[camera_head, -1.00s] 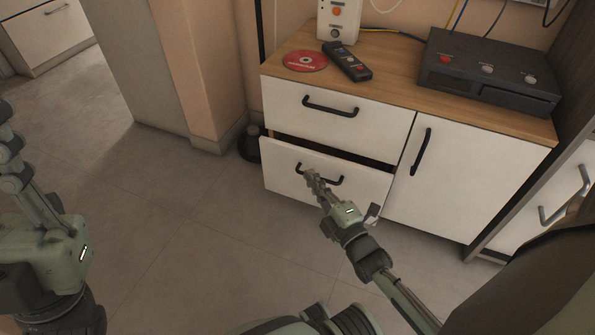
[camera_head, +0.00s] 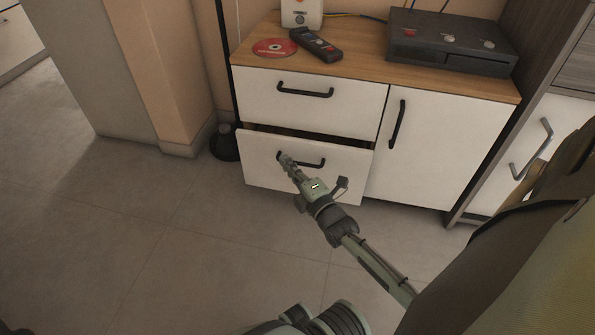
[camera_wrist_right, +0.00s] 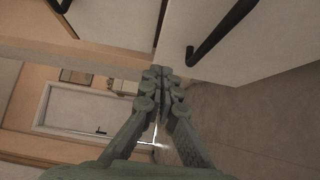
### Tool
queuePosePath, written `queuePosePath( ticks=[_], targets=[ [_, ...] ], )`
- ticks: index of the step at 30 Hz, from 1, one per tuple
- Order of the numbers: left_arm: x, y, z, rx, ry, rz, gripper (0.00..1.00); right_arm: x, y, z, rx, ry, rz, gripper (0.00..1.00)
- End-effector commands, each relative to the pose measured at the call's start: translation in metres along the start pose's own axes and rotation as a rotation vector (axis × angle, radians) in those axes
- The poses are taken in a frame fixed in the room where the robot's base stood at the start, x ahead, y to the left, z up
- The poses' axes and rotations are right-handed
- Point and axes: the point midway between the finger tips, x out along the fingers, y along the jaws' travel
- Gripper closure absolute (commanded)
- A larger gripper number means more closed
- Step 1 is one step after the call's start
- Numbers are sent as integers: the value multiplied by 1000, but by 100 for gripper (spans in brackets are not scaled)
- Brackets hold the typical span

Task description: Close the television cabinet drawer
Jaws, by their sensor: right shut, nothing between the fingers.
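The television cabinet (camera_head: 425,150) is white with a wooden top. Its lower left drawer (camera_head: 340,181) stands partly open, with a dark gap above its front. The drawer front has a black bar handle (camera_head: 312,165). My right gripper (camera_head: 284,159) is at the left part of this handle in the head view, its fingers shut with nothing between them. In the right wrist view the shut fingers (camera_wrist_right: 160,75) are beside the drawer front (camera_wrist_right: 250,60), below and left of its black handle (camera_wrist_right: 220,32). I cannot tell whether they touch the drawer. My left gripper is not in view.
The upper drawer (camera_head: 310,104) is shut. A red disc (camera_head: 274,47), a remote (camera_head: 316,44) and a black box (camera_head: 452,42) lie on the cabinet top. A black round base with a pole (camera_head: 225,143) stands left of the cabinet. The floor in front is clear.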

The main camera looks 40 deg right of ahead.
Motion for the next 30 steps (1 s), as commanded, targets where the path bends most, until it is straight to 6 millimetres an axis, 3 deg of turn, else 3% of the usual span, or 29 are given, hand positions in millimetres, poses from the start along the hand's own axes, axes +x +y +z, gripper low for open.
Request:
queuePosePath(
  ticks=[3, 10, 30],
  targets=[
    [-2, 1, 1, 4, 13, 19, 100, 24, -2, 2, -3, 1, 2, 100],
    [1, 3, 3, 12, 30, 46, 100, 43, -1, 24, -3, 1, 0, 100],
    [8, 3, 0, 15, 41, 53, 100, 44, 2, 26, 0, 0, 0, 100]
  ],
)
